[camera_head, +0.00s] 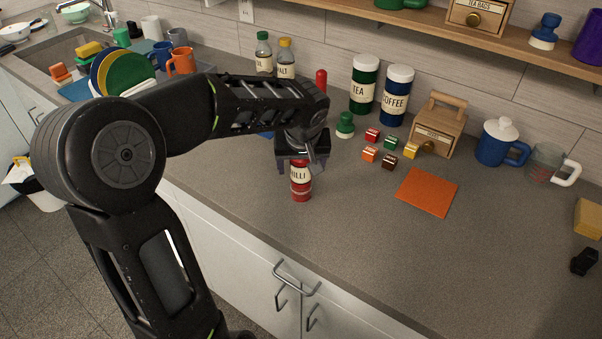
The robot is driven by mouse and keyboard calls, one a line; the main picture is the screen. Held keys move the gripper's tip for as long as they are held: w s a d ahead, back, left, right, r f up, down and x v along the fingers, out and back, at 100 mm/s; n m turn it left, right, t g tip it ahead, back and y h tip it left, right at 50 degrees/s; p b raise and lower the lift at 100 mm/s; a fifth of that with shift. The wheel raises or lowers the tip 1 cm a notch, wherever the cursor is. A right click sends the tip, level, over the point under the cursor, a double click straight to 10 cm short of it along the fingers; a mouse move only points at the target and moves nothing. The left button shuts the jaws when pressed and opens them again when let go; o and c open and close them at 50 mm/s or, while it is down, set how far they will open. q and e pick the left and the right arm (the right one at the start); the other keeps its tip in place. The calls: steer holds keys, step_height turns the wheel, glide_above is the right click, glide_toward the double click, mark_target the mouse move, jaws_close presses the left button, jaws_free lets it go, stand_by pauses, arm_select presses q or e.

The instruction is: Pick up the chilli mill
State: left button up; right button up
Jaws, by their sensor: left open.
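The chilli mill (300,187) stands upright on the grey counter near its front edge. It is red with a cream label reading "ILLI"; its top is hidden by my gripper. My left gripper (300,166) is open, pointing down over the mill, with a finger on each side of its upper part. Whether the fingers touch the mill cannot be told. My right gripper is not in view.
Behind stand two bottles (285,62), a green tea canister (364,84) and a blue coffee canister (397,95). Several small cubes (389,163) and an orange mat (427,192) lie to the right. The counter front right (400,270) is clear.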

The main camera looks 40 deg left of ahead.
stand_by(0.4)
arm_select(q)
jaws_close()
stand_by(0.6)
